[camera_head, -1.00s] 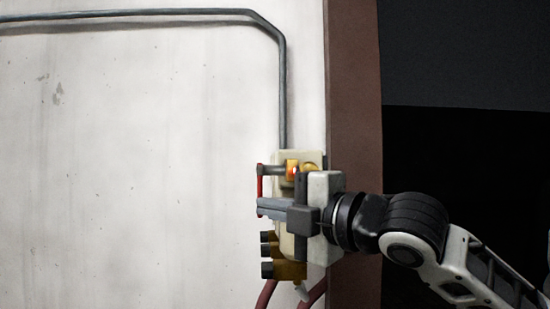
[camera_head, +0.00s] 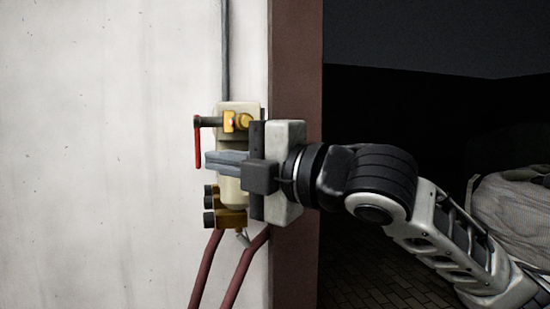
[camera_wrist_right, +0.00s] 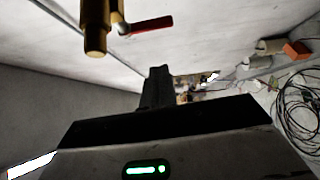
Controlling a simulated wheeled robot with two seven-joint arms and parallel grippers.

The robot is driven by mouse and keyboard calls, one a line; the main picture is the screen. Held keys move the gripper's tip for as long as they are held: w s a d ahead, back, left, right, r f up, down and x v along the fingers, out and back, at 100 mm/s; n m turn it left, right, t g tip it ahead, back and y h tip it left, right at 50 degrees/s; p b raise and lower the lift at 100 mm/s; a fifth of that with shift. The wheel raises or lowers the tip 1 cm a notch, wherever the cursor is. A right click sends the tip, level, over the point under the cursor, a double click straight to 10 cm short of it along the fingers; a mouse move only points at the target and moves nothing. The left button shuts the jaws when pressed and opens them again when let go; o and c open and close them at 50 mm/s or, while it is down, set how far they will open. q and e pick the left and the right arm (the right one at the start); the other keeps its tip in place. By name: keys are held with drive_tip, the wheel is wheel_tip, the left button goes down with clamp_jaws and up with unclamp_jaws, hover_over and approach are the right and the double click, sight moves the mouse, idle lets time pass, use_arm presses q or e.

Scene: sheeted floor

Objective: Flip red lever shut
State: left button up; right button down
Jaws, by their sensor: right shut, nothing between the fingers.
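The red lever (camera_head: 198,146) hangs straight down from the left end of a dark stem on a brass valve (camera_head: 236,121), in front of a cream wall box (camera_head: 229,188). My right gripper (camera_head: 208,160) comes in from the right with its fingers together and empty. Its tips are just right of the lever's lower part; I cannot tell whether they touch. In the right wrist view, the lever (camera_wrist_right: 152,25) lies beyond the brass valve (camera_wrist_right: 96,28), above the closed fingers (camera_wrist_right: 158,85). My left gripper is out of view.
Red hoses (camera_head: 207,268) run down, and a grey conduit (camera_head: 225,55) runs up. A brown wall edge (camera_head: 296,60) stands right of the box. A pale covered bulk (camera_head: 515,210) is at far right.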

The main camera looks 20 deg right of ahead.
drive_tip(key=v, duration=0.7)
drive_tip(key=shift+b, duration=0.45)
drive_tip(key=shift+d, duration=0.15)
drive_tip(key=w+a+f+m+h, duration=0.15)
drive_tip(key=f+m, duration=0.25)
drive_tip(key=f, duration=0.6)
drive_tip(key=w+a+f+m+g, duration=0.1)
drive_tip(key=w+f+m, duration=0.3)
drive_tip(key=f, duration=0.5)
drive_tip(key=w+a+f+m, duration=0.1)
drive_tip(key=f+m, duration=0.4)
drive_tip(key=f, duration=0.5)
drive_tip(key=s+f+m+g+h, duration=0.1)
drive_tip(key=s+f+m, duration=0.2)
drive_tip(key=s+f, duration=0.2)
drive_tip(key=s+f+m+g+h, duration=0.1)
drive_tip(key=s+f, duration=0.4)
drive_tip(key=f, duration=0.6)
drive_tip(key=s+f+m+g+h, duration=0.1)
drive_tip(key=s+f+m+h, duration=0.2)
drive_tip(key=s+f+m, duration=0.3)
wheel_tip(320, 180, down, 3)
drive_tip(key=shift+d+f, duration=0.1)
drive_tip(key=shift+d, duration=0.4)
drive_tip(key=shift+s+h, duration=0.1)
drive_tip(key=shift+h, duration=0.15)
